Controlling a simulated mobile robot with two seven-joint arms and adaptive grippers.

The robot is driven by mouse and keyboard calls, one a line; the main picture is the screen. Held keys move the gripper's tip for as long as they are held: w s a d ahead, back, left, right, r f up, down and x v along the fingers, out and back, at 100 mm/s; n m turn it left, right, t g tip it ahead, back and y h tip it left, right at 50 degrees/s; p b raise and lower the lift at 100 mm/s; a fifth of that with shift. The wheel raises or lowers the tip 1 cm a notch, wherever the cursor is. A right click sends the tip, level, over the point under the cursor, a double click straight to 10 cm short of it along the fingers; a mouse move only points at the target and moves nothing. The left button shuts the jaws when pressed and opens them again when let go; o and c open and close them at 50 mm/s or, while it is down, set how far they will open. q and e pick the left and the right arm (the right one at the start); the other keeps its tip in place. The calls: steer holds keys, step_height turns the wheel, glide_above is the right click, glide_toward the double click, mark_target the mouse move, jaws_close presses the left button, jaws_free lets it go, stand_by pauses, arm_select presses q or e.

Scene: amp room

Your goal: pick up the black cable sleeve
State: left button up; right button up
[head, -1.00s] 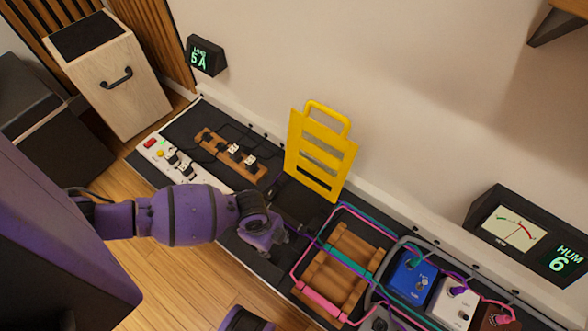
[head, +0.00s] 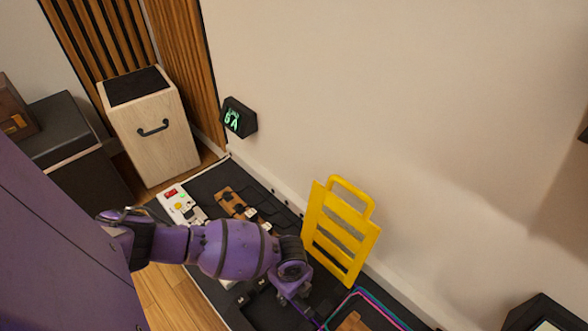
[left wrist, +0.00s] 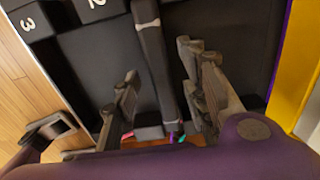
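The black cable sleeve (left wrist: 154,62) shows in the left wrist view as a long dark tube with paler bands, lying on the black board. Pink, purple and teal cable ends show at its near end. My left gripper (left wrist: 163,85) has its fingers apart, one on each side of the sleeve, with gaps visible between fingers and sleeve. In the head view my left gripper (head: 297,288) is low over the board, beside the yellow slotted panel, and I cannot make out the sleeve there. My right gripper is not in view.
The yellow panel (head: 340,232) stands against the wall, close to my left gripper. A white power strip (head: 180,205) and a brown cable block (head: 230,200) lie farther along the black board. Coloured cables (head: 372,300) run to the right.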

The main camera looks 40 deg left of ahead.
arm_select(q)
jaws_close()
steer(key=shift+r, duration=0.1)
stand_by(0.3)
